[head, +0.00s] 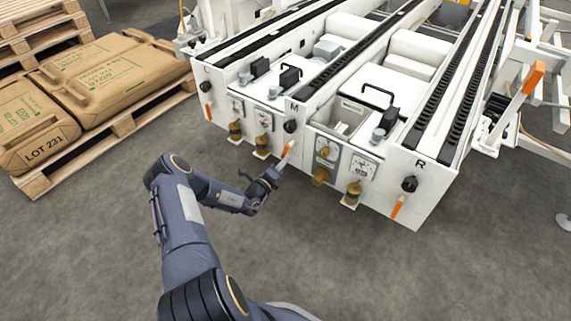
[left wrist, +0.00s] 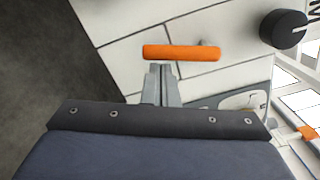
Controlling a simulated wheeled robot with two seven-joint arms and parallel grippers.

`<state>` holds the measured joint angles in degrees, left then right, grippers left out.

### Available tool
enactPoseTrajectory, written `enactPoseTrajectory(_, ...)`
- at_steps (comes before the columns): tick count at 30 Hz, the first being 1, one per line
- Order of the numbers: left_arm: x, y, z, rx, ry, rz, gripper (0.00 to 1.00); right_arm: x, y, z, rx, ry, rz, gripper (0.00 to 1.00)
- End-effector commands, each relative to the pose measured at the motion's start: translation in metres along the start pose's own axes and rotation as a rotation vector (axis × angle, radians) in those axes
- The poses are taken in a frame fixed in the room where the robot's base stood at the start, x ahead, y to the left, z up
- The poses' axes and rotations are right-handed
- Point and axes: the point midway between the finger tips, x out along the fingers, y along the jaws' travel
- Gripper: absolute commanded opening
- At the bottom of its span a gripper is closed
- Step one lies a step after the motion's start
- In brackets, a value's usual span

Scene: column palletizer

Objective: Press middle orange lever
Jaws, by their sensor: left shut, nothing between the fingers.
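The middle orange lever (head: 287,150) is on the front of the white machine, below a black knob (head: 290,126) and the letter M. In the left wrist view the orange lever (left wrist: 182,52) lies across the picture just beyond my fingertips. My left gripper (head: 277,171) is shut and empty, with its tips close to the lever's lower end. In the left wrist view the shut fingers (left wrist: 161,72) point at the lever; I cannot tell whether they touch it. My right gripper is not in view.
Another orange lever (head: 208,112) is below L and one (head: 398,207) below R. Brass fittings (head: 320,178) and gauges (head: 361,168) sit right of the middle lever. Sacks (head: 110,75) on a pallet (head: 112,132) stand at the left. The floor in front is clear.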

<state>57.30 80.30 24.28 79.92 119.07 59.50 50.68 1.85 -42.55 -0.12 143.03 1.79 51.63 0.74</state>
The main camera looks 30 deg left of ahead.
Motion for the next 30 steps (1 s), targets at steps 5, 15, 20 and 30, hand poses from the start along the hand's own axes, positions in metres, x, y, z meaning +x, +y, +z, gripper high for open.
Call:
enactPoseTrajectory(5, 0.000, 0.003, 0.011, 0.170, -0.002, -0.007, 0.00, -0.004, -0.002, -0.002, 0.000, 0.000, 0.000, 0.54)
enactPoseTrajectory(15, 0.001, 0.004, 0.030, 0.494, -0.002, -0.024, 0.00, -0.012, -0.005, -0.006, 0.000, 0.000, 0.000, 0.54)
enactPoseTrajectory(20, 0.002, 0.002, 0.039, 0.642, -0.002, -0.032, 0.00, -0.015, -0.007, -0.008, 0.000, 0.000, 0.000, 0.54)
enactPoseTrajectory(30, 0.003, -0.003, 0.052, 0.890, -0.002, -0.043, 0.00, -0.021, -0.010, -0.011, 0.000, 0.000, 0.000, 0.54)
